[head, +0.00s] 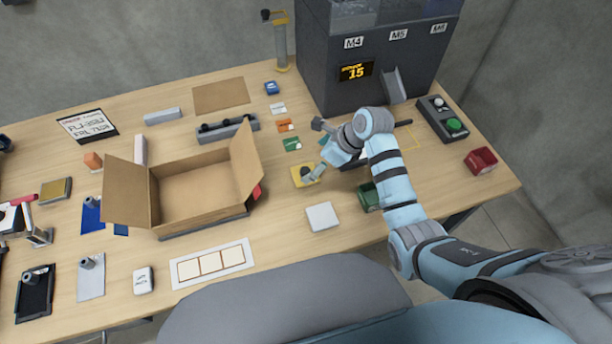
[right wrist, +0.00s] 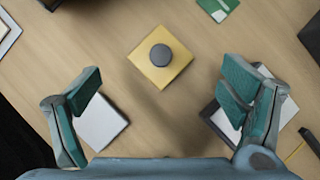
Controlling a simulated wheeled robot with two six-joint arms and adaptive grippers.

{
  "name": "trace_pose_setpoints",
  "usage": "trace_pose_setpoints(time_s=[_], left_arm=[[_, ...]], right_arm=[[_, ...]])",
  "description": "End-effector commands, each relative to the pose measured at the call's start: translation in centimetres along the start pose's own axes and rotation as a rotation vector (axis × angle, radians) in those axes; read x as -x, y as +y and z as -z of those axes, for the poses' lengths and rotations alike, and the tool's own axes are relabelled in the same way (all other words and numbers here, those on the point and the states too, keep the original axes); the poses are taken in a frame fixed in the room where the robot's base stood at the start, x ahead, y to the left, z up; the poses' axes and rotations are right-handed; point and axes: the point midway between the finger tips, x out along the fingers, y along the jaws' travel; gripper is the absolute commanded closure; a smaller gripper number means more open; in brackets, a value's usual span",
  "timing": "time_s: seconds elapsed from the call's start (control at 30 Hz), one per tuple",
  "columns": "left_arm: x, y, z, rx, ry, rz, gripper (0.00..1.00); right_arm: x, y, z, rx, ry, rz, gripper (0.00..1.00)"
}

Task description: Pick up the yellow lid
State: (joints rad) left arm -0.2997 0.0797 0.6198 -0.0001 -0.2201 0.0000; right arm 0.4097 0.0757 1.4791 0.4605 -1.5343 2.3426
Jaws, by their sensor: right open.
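The yellow lid (head: 298,181) is a flat square plate lying on the table, right of the open cardboard box. In the right wrist view the lid (right wrist: 147,68) shows whole, with a round dark grey knob (right wrist: 161,55) at its middle. My right gripper (head: 320,152) is over the table just beside and above the lid, partly covering it in the head view. In the right wrist view my right gripper (right wrist: 163,82) is open and empty, its teal-padded fingers wide apart, with the lid ahead between them. My left gripper is not in view.
The cardboard box (head: 198,222) stands left of the lid with flaps raised. A white square (head: 322,217) lies in front, and a green bin (head: 368,197) is to the right. Coloured cards (head: 292,144) lie behind. The dark machine (head: 325,85) stands at the back.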

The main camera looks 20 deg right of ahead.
Motion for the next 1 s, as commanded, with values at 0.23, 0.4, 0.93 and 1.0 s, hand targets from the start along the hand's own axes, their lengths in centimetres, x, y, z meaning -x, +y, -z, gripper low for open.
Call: trace_pose_setpoints(time_s=[0.23,0.4,0.93,1.0], left_arm=[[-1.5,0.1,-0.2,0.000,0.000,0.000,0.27],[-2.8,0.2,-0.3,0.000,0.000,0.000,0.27],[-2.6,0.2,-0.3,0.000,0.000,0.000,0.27],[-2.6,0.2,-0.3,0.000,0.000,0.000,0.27]], right_arm=[[-4.1,0.0,0.3,0.000,0.000,-0.001,0.09],[-7.3,0.0,0.6,0.001,0.001,0.000,0.09],[-7.6,0.0,0.4,0.002,0.000,0.003,0.44],[-7.6,0.0,0.4,0.002,0.000,0.003,0.44]])
